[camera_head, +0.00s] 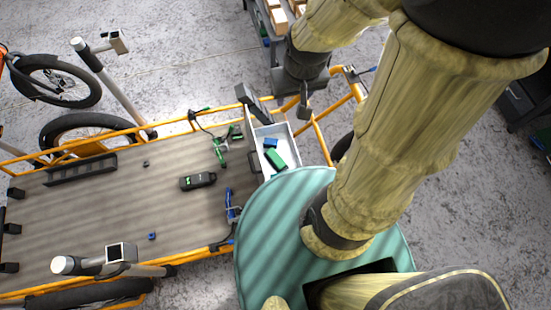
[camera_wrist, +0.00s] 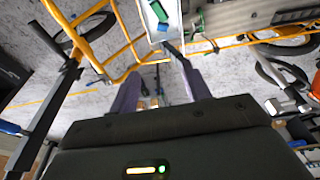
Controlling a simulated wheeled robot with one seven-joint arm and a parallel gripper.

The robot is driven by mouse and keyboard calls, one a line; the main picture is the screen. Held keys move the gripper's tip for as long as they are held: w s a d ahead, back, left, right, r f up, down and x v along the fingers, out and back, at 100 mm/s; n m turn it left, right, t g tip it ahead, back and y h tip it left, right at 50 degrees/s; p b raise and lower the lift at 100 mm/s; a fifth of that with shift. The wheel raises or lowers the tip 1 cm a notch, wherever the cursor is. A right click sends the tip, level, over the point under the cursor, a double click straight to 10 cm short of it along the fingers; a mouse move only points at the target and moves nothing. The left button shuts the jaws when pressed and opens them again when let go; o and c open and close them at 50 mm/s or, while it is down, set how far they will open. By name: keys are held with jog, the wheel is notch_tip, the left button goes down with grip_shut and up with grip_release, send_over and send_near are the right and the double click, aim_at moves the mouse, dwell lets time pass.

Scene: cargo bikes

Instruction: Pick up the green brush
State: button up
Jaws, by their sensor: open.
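A green block-like item (camera_head: 276,159), which looks like the green brush, lies in the white bin (camera_head: 296,162) at the end of the cargo bed. It also shows at the top of the wrist view (camera_wrist: 158,11). A blue item (camera_head: 270,142) lies beside it, also visible in the wrist view (camera_wrist: 163,27).
A grey cargo bed (camera_head: 110,215) with orange rails holds a dark tool (camera_head: 198,181), a green tool (camera_head: 221,151) and a blue tool (camera_head: 231,205). Orange frame tubes (camera_head: 323,138) and a black bar (camera_head: 254,101) stand close to the bin. Open floor lies beyond the rails.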

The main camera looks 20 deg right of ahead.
jog(key=o, duration=0.4)
jog(key=shift+w+f, duration=0.15)
jog(key=shift+f, duration=0.25)
jog(key=shift+c, duration=0.2)
jog(key=w+f+b, duration=0.3)
jog(key=f+b, duration=0.3)
jog(key=f, duration=0.2)
jog(key=w+f+n+g+b, duration=0.1)
jog(key=w+f+b, duration=0.1)
jog(key=f+b, duration=0.4)
jog(key=w+d+f+n+b, duration=0.1)
jog(key=w+f+b, duration=0.2)
jog(key=f+b, duration=0.3)
jog(key=shift+w+f, duration=0.2)
jog(key=shift+f, duration=1.05)
jog(key=shift+w+f, duration=0.15)
jog(key=shift+f, duration=1.1)
jog(key=n+g+b, duration=0.2)
jog(key=b, duration=1.3)
send_over(277, 159)
jog(key=f, duration=2.6)
jog(key=shift+w+d, duration=0.2)
jog(key=shift+d, duration=0.15)
jog(key=shift+n, duration=0.3)
notch_tip(277, 159, down, 12)
jog(key=b, duration=0.4)
